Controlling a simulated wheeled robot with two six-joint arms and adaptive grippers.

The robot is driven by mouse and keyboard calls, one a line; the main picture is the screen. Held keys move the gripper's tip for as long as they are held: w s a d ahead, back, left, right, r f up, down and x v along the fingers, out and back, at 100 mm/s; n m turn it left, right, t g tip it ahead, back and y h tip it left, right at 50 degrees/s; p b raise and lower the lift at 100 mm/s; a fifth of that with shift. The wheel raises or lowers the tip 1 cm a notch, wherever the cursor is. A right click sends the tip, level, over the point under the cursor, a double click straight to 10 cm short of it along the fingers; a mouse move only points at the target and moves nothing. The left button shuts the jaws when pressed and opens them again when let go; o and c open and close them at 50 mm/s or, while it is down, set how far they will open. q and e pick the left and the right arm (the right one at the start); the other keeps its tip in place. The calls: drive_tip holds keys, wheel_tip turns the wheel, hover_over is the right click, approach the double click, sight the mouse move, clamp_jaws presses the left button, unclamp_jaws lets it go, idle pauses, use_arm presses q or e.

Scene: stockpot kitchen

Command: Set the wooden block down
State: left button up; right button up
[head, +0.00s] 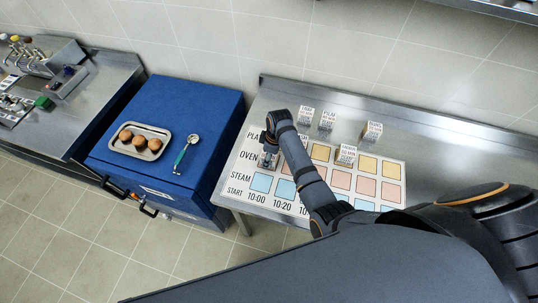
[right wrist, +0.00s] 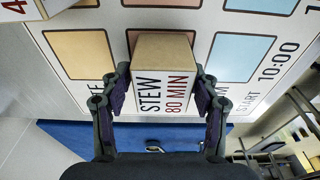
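The wooden block (right wrist: 164,90), with a white label reading STEW 80 MIN, is between the two fingers of my right gripper (right wrist: 162,84) in the right wrist view. The finger pads appear to touch its sides, and it looks upright. It is over a pink square (right wrist: 160,31) at the 10:00 end of the OVEN row; I cannot tell whether its base touches the board (head: 236,178). In the head view my right gripper (head: 268,159) is at the board's left side and largely hides the block. My left gripper is not in view.
Labelled blocks stand behind the board (head: 305,115) (head: 327,120) (head: 372,131), and another (head: 346,155) stands on it. Left of the steel counter (head: 262,103) is a blue cabinet (head: 215,115) with a tray of round brown items (head: 122,149) and a green-handled utensil (head: 181,156).

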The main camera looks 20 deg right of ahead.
drive_tip(key=shift+o, duration=0.2)
drive_tip(key=shift+w, duration=0.1)
drive_tip(key=shift+r, duration=0.4)
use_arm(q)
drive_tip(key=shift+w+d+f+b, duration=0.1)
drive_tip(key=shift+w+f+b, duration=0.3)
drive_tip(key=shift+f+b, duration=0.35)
use_arm(e)
wheel_tip(320, 180, up, 12)
drive_tip(key=s+d, duration=0.1)
drive_tip(key=shift+d+f, duration=0.25)
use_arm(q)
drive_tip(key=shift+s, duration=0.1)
use_arm(e)
drive_tip(key=shift+s+f, duration=0.1)
drive_tip(key=shift+s, duration=0.05)
